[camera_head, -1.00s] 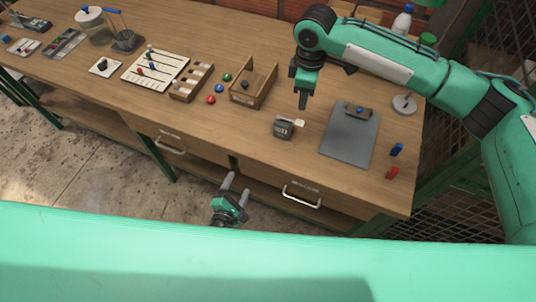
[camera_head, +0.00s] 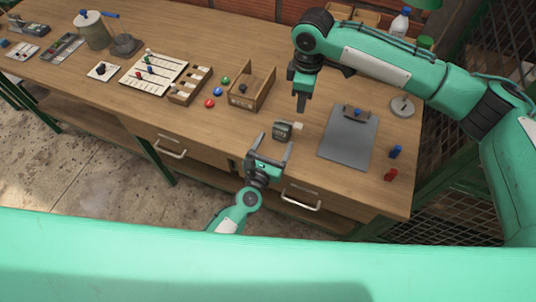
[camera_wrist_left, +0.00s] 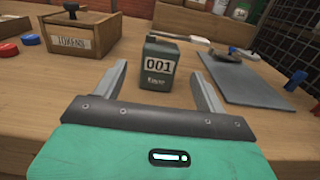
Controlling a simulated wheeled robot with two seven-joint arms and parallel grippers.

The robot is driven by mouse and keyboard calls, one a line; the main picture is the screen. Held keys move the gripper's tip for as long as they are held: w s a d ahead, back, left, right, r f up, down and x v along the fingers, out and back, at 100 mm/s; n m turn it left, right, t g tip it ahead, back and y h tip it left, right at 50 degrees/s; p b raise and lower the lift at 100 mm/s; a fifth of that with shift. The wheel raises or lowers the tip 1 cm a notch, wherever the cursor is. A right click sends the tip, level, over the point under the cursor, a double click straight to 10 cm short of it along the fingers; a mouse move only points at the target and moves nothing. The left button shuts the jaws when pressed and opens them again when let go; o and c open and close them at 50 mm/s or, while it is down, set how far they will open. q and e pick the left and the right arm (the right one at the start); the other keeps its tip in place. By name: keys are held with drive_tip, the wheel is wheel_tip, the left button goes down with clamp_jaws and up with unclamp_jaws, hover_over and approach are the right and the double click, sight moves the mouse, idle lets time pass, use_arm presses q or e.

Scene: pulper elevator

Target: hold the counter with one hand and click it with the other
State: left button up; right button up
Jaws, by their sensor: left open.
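The counter (camera_head: 282,131) is a small dark grey-green box standing upright near the table's front edge. In the left wrist view the counter (camera_wrist_left: 160,64) shows "001" on its face and a pale lever at its upper right. My left gripper (camera_head: 272,143) is open and empty just in front of the counter. In its wrist view the fingers (camera_wrist_left: 162,83) spread to either side, with the counter slightly beyond their tips. My right gripper (camera_head: 301,102) points down above the table, behind and right of the counter; its fingers look close together, and I cannot tell their opening.
A grey clipboard (camera_head: 348,141) lies right of the counter. A wooden token box (camera_head: 240,102) stands to the left, with red, blue and green pieces beside it. Blue and red clips (camera_head: 391,174) lie at the right. Bare tabletop surrounds the counter.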

sight(284, 123)
use_arm(q)
drive_tip(key=x, duration=0.8)
drive_tip(key=shift+w+f, duration=0.1)
drive_tip(key=shift+w, duration=0.25)
drive_tip(key=c, duration=1.1)
use_arm(e)
clamp_jaws()
idle(0.5)
